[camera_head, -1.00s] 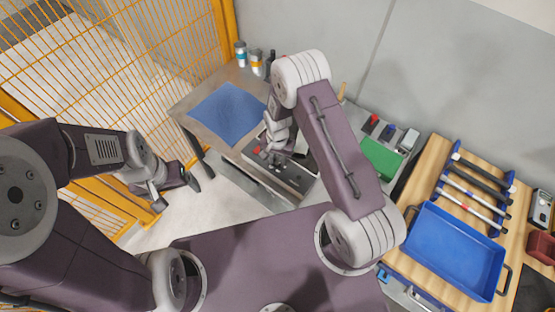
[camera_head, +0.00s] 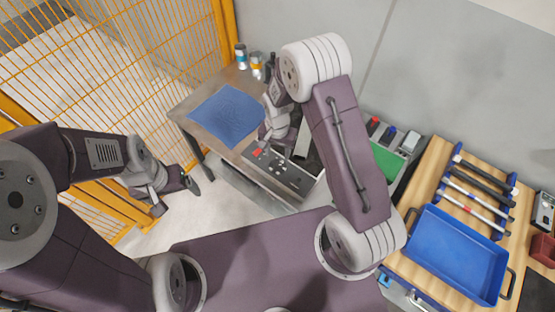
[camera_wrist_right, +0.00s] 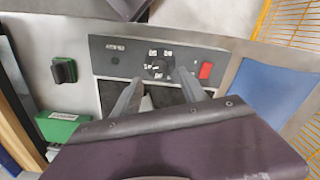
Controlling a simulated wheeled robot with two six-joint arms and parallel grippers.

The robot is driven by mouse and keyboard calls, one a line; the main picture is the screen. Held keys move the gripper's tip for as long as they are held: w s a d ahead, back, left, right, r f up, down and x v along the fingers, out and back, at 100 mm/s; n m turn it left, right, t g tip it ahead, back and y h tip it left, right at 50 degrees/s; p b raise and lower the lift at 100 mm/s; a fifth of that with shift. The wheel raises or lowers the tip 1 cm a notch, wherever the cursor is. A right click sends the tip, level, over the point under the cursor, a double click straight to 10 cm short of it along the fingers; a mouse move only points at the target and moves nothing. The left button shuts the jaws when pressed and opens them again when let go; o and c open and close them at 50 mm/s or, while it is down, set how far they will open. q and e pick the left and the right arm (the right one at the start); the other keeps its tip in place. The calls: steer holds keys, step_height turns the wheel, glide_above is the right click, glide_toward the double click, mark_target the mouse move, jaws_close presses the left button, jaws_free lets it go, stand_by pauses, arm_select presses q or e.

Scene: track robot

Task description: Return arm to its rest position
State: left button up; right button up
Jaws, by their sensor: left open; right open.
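My right arm (camera_head: 345,150) reaches up and over the grey bench. Its gripper points at a dark control panel (camera_head: 279,172), and the arm partly hides the gripper in the head view. In the right wrist view my right gripper (camera_wrist_right: 160,80) is open and empty. Its two fingers show in front of the panel (camera_wrist_right: 118,62), on either side of a black knob (camera_wrist_right: 157,66). I cannot tell the gap between fingertips and panel. My left gripper (camera_head: 177,197) is open and empty at the left, over the pale floor beside the bench.
A blue mat (camera_head: 226,115) lies on the bench (camera_head: 190,105); cans (camera_head: 241,56) stand behind. A green block (camera_head: 388,160) is right of my right arm. A wooden table with a blue tray (camera_head: 455,255) is at right. A yellow mesh fence (camera_head: 130,50) stands at left.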

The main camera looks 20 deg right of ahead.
step_height(320, 180, up, 2)
stand_by(0.5)
steer(key=s+d+r+t, duration=0.2)
steer(key=d+r, duration=0.2)
steer(key=r, duration=0.7)
steer(key=s+d+n, duration=0.1)
steer(key=s+n, duration=0.5)
steer(key=s, duration=0.5)
steer(key=shift+s+f+g, duration=0.25)
steer(key=shift+g, duration=0.15)
